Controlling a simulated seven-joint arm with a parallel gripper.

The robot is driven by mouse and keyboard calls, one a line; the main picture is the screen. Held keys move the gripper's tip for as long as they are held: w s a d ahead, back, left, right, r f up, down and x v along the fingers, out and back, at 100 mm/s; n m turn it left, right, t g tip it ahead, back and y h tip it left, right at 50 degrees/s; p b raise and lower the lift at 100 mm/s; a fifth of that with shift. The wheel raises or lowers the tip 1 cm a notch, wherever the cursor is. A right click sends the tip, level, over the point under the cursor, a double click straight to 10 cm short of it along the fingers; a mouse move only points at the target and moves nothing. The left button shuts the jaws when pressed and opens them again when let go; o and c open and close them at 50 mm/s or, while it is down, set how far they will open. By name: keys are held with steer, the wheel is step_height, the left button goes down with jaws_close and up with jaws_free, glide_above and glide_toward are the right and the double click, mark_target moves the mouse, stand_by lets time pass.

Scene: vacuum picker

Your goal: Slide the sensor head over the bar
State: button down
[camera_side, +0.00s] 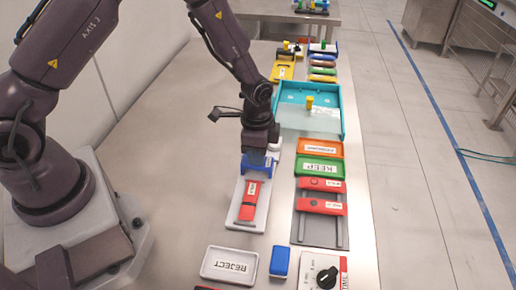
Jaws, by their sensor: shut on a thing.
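My gripper (258,152) points down over a long pale tray (239,216) near the middle of the table. It is shut on a blue piece, seemingly the sensor head (257,166), at the tray's far part. My fingertips and much of the grip are small and dark, so the exact contact is hard to see. A red bar (250,200) with a white label lies lengthwise on the tray, on the near side of the blue piece. The blue piece is at or just beyond the bar's far end; I cannot tell whether it overlaps the bar.
Right of the tray stand orange and green KEEP (319,167) trays and a grey rack (302,228) with red bars. A teal bin (287,124) is farther back. A REJECT tray (228,265), blue block (280,260) and dial box (322,273) are nearest. The table left is clear.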

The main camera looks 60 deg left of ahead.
steer(key=s+d, duration=0.7)
steer(key=shift+s+d, duration=0.1)
steer(key=c, duration=1)
jaws_free()
steer(key=shift+c, duration=0.2)
steer(key=shift+r, duration=0.25)
step_height(320, 180, up, 13)
steer(key=shift+f, duration=0.2)
